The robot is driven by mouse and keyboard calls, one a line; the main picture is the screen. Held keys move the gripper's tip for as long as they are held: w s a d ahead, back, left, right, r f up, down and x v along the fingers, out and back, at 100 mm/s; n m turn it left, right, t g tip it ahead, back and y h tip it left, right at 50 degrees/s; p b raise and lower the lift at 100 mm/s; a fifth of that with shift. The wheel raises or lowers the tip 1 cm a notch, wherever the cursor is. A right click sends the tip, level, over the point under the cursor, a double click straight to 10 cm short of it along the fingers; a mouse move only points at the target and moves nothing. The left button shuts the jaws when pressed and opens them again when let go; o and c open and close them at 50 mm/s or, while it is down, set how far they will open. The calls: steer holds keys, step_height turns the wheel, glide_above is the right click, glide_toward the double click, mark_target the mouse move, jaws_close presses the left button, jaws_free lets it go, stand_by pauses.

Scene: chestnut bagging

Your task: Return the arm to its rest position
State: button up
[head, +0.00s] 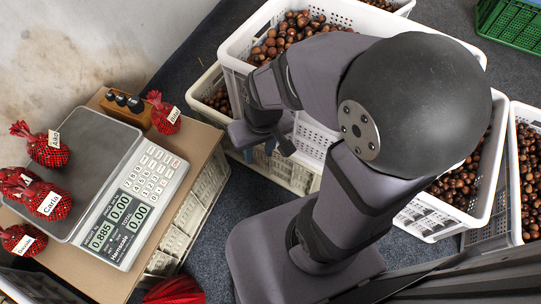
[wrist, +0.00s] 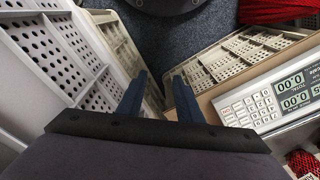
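My arm is folded over the crates in the head view. My gripper (head: 271,147) hangs at the front of the white crate, partly hidden by its own wrist. In the wrist view, the two blue fingers of my gripper (wrist: 160,98) stand apart with nothing between them. Floor and crate sides show beyond the fingers.
A scale (head: 108,190) on a cardboard-topped crate stands at left, with several red tagged net bags (head: 47,151) on or beside it. White crates of chestnuts (head: 232,57) lie around my arm. More red netting (head: 174,291) lies at the bottom. A green crate (head: 512,22) stands top right.

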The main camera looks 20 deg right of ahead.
steer(key=shift+m+g+h, duration=0.3)
steer(key=shift+g, duration=0.2)
steer(key=s+d, duration=0.3)
steer(key=shift+s+r, duration=0.15)
steer(key=shift+s, duration=0.05)
step_height(320, 180, up, 47)
steer(key=p, duration=4.6)
steer(key=shift+p, duration=0.4)
